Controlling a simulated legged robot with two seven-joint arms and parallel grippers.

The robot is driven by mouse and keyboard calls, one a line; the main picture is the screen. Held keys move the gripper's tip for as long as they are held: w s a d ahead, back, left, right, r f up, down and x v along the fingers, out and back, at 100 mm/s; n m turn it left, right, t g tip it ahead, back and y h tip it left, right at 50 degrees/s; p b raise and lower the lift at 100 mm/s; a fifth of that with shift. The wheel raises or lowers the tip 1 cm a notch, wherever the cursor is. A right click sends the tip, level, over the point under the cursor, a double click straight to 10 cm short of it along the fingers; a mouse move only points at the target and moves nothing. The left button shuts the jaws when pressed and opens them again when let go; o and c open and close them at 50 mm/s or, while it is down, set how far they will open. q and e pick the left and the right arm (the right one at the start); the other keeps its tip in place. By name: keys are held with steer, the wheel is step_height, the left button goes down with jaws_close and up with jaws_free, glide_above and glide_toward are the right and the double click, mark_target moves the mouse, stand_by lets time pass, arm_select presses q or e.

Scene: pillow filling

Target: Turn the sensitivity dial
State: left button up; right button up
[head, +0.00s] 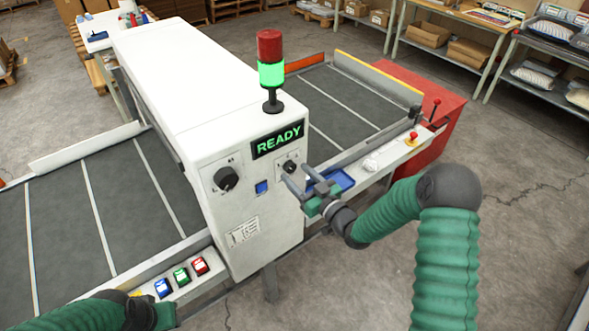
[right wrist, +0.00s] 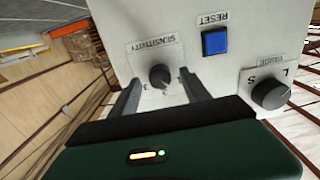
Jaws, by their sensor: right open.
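The sensitivity dial (right wrist: 160,76) is a small dark knob on the white machine's front panel, under a "SENSITIVITY" label, with a "3" mark beside it. In the head view the dial (head: 290,166) sits just below the READY display. My right gripper (right wrist: 160,88) is open, with its two fingers on either side of the dial in the right wrist view; I cannot tell whether they touch it. In the head view my right gripper (head: 292,183) is at the panel's right side. My left arm shows at the lower left, but its fingers are not clearly visible.
A lit READY display (head: 278,139) and a green-lit signal tower (head: 271,72) are above. Coloured buttons (head: 181,276) lie near my left arm. Conveyors (head: 350,95) flank the machine.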

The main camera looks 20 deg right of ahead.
steer(key=shift+x, duration=0.85)
steer(key=shift+d, duration=0.1)
jaws_close()
steer(key=shift+m, duration=0.4)
steer(key=m, duration=0.2)
steer(key=shift+m, duration=2.2)
